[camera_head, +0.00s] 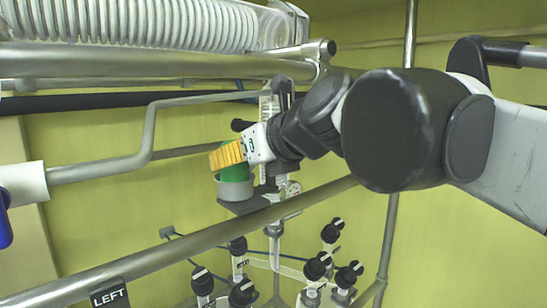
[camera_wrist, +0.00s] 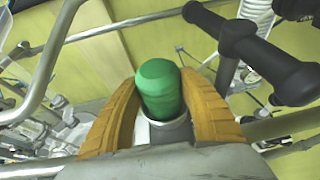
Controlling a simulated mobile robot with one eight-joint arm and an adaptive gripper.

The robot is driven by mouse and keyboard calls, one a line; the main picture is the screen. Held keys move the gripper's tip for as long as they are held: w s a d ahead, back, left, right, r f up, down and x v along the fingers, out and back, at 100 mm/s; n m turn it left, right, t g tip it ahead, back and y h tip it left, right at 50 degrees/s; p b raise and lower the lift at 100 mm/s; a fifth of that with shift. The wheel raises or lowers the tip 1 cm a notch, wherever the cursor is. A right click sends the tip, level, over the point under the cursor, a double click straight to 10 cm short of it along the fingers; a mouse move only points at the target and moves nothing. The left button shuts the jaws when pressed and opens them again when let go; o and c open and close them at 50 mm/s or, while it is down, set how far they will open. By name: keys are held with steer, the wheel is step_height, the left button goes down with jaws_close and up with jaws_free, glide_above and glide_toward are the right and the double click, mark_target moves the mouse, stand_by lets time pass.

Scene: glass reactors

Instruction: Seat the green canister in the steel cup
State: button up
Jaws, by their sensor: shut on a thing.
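The green canister (camera_wrist: 159,88) stands upright between the two orange fingers of my gripper (camera_wrist: 162,98) in the wrist view. Its lower end is at the mouth of the steel cup (camera_wrist: 170,132), and I cannot tell how deep it sits. In the head view the canister (camera_head: 236,173) shows green above the grey cup (camera_head: 235,188), partly hidden by the orange fingers of my gripper (camera_head: 226,155). The fingers are shut on the canister. The cup rests on a dark grey plate (camera_head: 250,206).
A steel rail (camera_head: 190,248) crosses diagonally in front of and below the cup. A bent pipe (camera_head: 148,135) is to the left. Several valves with black knobs (camera_head: 238,245) are below.

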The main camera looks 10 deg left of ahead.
steer(key=shift+f, duration=0.15)
steer(key=o, duration=1.4)
steer(key=shift+c, duration=0.2)
steer(key=shift+s+d, duration=0.1)
steer(key=p+v, duration=0.2)
steer(key=v, duration=0.4)
steer(key=shift+s+d+r, duration=0.2)
steer(key=shift+s, duration=0.05)
stand_by(0.3)
steer(key=shift+p, duration=0.3)
steer(key=f+p+v, duration=0.1)
steer(key=p+v, duration=0.1)
steer(key=v, duration=0.8)
steer(key=shift+s+d+f+p, duration=0.2)
steer(key=shift+s+d+p, duration=0.25)
steer(key=shift+d, duration=0.1)
